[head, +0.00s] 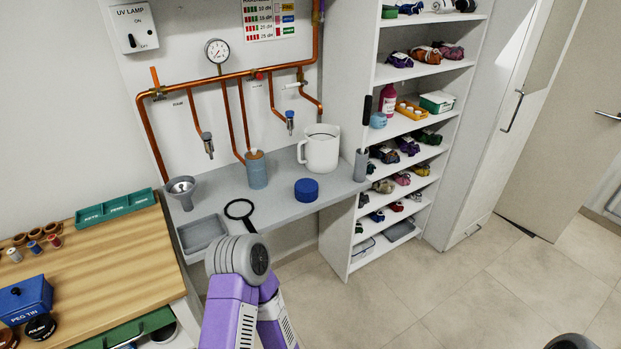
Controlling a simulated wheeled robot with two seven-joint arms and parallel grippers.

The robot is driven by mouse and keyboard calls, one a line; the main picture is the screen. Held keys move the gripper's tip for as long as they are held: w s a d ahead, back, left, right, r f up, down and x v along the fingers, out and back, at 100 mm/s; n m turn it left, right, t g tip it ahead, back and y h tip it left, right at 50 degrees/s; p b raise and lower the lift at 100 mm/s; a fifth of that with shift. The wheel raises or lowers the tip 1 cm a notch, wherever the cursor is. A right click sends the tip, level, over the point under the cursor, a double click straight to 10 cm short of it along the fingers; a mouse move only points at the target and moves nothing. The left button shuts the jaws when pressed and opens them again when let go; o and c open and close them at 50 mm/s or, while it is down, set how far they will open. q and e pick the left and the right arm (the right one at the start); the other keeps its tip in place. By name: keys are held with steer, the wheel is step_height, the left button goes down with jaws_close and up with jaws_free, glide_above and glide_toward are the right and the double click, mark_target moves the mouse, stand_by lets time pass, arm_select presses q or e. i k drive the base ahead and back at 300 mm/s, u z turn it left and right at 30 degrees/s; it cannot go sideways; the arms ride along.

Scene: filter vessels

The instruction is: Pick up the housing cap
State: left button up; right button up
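A round, dark blue cap (306,189), which I take to be the housing cap, lies on the grey bench (285,210) near its front edge. It stands apart from the white jug behind it and has free bench around it. Neither of my grippers shows in the head view. One purple arm of mine with a grey joint rises at the bottom centre, in front of the bench. Nothing is seen holding the cap.
A white jug (319,149), a grey-blue cylinder (257,171) under a copper pipe, a black ring tool (240,210), a funnel (181,188) and a grey tray (203,234) occupy the bench. A loaded shelf (352,225) stands right; a wooden worktop (120,255) lies left.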

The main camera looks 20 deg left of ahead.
mark_target(305, 189)
steer(key=u, duration=0.65)
steer(key=i, duration=0.8)
steer(key=u, duration=0.85)
